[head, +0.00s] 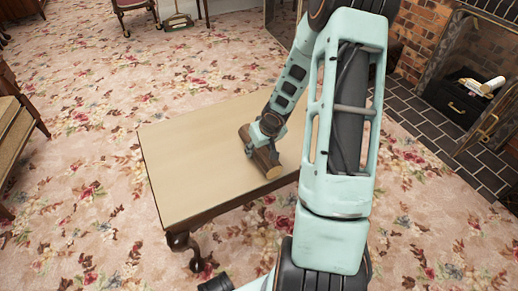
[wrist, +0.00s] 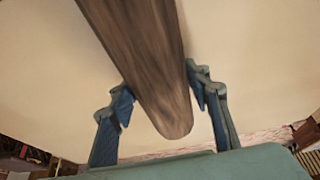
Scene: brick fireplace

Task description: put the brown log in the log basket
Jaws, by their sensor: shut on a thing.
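In the wrist view the log (wrist: 150,70) runs from the top between my two blue-padded fingers. The log basket appears to be the black box (head: 451,103) with a handle at the fireplace on the right, with pale logs in it.
The wooden table (head: 190,165) is otherwise bare. Dark hearth tiles (head: 425,124) lie before the brick fireplace, and an open gilt-edged screen (head: 490,125) stands near the box. Floral carpet lies between table and hearth. Chairs stand at the left and back.

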